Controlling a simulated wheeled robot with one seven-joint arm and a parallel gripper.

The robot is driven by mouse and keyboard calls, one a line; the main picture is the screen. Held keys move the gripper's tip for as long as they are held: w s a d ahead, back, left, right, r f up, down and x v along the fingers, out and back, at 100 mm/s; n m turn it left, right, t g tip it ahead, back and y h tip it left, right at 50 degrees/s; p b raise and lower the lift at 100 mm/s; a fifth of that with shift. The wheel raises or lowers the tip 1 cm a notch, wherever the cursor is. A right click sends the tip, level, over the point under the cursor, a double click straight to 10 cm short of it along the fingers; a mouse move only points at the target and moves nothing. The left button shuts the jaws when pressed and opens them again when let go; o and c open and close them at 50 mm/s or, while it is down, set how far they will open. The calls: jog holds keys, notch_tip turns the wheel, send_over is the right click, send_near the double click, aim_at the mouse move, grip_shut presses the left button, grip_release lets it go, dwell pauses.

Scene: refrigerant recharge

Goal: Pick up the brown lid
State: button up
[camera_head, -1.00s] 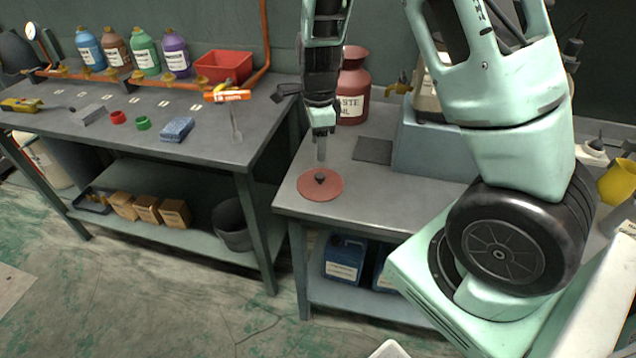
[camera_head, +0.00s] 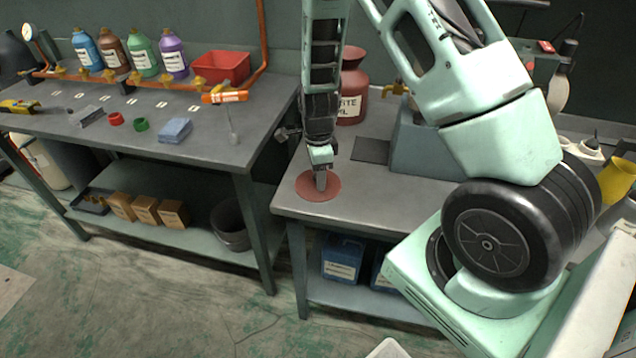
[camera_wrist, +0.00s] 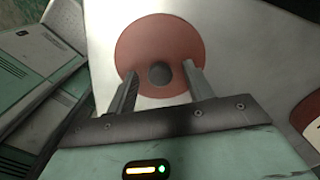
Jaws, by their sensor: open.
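The brown lid (camera_head: 313,193) is a flat reddish-brown disc lying on the grey bench at its near left corner. In the wrist view the lid (camera_wrist: 140,48) shows with a dark round knob (camera_wrist: 159,74) at its middle. My gripper (camera_head: 321,184) points down over the lid and hides its knob in the head view. In the wrist view my gripper (camera_wrist: 160,80) is open, with one finger on each side of the knob. Whether the fingers touch the knob cannot be told.
A red-brown waste jar (camera_head: 352,88) stands at the back of the same bench, near a dark square plate (camera_head: 371,150) and a grey-blue box (camera_head: 425,150). A left bench carries bottles, a red bin (camera_head: 221,67) and a blue sponge (camera_head: 175,130). A gap separates the benches.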

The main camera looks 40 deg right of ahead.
jog(key=c, duration=1.1)
